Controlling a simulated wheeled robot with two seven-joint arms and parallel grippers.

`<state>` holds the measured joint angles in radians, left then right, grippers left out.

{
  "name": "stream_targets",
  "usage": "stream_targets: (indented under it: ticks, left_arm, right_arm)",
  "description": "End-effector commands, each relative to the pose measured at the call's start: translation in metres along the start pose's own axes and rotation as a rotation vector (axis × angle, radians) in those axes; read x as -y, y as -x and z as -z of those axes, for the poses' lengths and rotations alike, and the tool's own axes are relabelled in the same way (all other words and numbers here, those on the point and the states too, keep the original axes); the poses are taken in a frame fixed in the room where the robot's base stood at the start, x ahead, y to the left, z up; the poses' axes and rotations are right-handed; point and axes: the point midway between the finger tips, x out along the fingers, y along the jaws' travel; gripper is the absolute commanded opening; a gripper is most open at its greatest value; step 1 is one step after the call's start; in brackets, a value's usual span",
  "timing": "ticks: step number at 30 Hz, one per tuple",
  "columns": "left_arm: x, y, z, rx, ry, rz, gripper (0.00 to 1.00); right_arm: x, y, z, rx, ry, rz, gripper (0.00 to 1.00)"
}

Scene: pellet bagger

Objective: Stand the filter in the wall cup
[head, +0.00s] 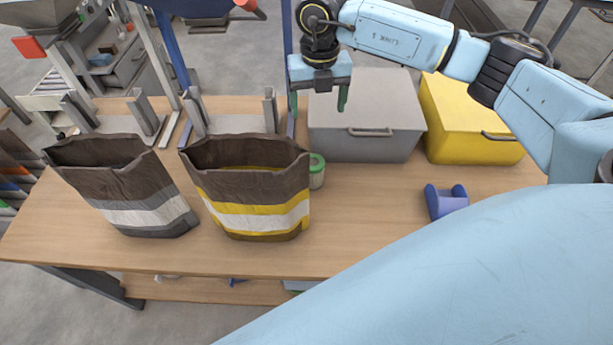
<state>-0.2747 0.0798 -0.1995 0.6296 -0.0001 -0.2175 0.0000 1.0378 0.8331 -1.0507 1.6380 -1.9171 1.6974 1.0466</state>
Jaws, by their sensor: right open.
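A small cylinder with a green rim and a pale body (317,171), which looks like the filter, stands on the table just right of the yellow-striped bag. The bag hides part of its left side. My right gripper (319,98) hangs above and behind it, in front of the grey box, with its two green fingers apart and nothing between them. I cannot make out a wall cup for certain in this view. My left gripper is not in view.
A grey-striped bag (130,188) and a yellow-striped bag (253,190) stand open on the wooden table (350,235). A grey box (365,115) and a yellow box (468,120) stand behind. A purple-blue holder (446,203) sits right. The table's front middle is clear.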

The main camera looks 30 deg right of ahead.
Motion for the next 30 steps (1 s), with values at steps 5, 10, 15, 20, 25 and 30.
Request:
stream_targets:
  ticks: [5, 10, 15, 20, 25, 30]
  left_arm:
    - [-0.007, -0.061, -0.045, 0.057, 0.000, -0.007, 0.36]
    - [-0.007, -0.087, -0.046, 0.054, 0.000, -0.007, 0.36]
    - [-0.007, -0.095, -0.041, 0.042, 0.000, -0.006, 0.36]
    - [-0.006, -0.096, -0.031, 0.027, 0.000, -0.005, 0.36]
    - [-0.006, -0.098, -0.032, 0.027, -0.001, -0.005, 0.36]
    - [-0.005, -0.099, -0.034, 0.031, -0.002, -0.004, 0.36]
  right_arm:
    - [-0.001, -0.064, 0.000, -0.001, 0.001, -0.001, 0.79]
    - [-0.001, -0.090, 0.001, -0.001, 0.002, -0.002, 0.79]
    - [-0.001, -0.101, 0.001, -0.002, 0.002, -0.002, 0.79]
    - [-0.001, -0.126, 0.002, -0.005, 0.002, -0.001, 0.79]
    - [-0.001, -0.158, 0.001, -0.005, 0.002, -0.001, 0.79]
    - [-0.002, -0.176, 0.001, -0.003, 0.002, -0.003, 0.79]
